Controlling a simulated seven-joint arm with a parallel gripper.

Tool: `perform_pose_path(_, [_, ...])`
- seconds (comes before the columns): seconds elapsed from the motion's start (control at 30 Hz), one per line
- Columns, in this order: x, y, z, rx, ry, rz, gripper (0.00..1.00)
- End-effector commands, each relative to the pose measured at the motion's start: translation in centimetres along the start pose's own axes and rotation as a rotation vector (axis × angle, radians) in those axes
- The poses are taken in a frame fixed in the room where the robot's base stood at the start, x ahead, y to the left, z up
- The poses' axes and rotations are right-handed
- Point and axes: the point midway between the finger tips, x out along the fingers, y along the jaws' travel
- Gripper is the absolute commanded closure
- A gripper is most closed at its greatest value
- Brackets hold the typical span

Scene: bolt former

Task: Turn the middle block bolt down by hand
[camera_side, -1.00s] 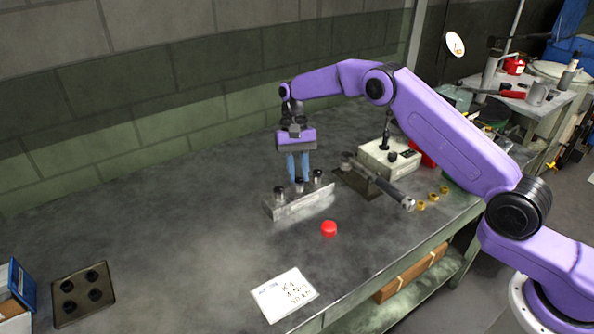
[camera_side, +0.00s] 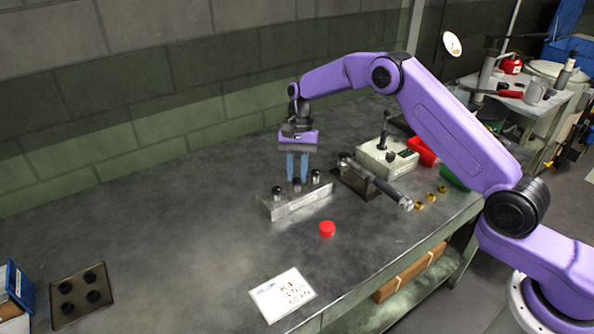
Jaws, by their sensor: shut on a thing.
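The metal block (camera_side: 300,203) lies on the bench and carries three dark-headed bolts in a row. The left bolt (camera_side: 277,191) and the right bolt (camera_side: 316,176) stand clear of my gripper. The middle bolt (camera_side: 297,184) is directly under my gripper (camera_side: 297,179), whose blue fingers point straight down and are shut on its head. The fingers partly cover the head, and the depth of its thread in the block cannot be seen.
A red cap (camera_side: 327,229) lies in front of the block, with a white note card (camera_side: 283,295) nearer the edge. A long-handled tool (camera_side: 380,182), a beige box (camera_side: 387,158) and several brass pieces (camera_side: 430,197) are to the right. A dark tray (camera_side: 82,295) is at far left.

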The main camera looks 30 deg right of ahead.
Motion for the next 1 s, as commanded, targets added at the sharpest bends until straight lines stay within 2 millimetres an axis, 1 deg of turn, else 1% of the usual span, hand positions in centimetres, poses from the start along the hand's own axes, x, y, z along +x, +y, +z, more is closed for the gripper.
perform_pose_path(0.03, [-0.3, -0.1, 0.0, -0.002, 0.003, -0.006, 1.00])
perform_pose_path(0.1, [-0.3, -0.1, 0.0, -0.002, 0.003, -0.006, 1.00])
perform_pose_path(0.13, [-0.3, -0.1, 0.0, -0.002, 0.003, -0.006, 0.65])
perform_pose_path(0.17, [-0.3, -0.1, 0.0, -0.003, 0.003, -0.006, 0.55])
perform_pose_path(0.2, [-0.3, -0.1, 0.0, -0.002, 0.003, -0.005, 0.49])
perform_pose_path(0.43, [-0.1, -0.1, 0.0, -0.002, 0.001, -0.002, 0.49])
perform_pose_path(0.57, [-0.5, -0.1, 0.0, -0.002, 0.002, -0.002, 0.49])
perform_pose_path(0.67, [-1.5, -0.1, -0.1, -0.002, 0.003, -0.004, 0.49])
perform_pose_path(1.0, [-7.7, 0.0, -0.1, -0.003, 0.005, -0.005, 0.49])
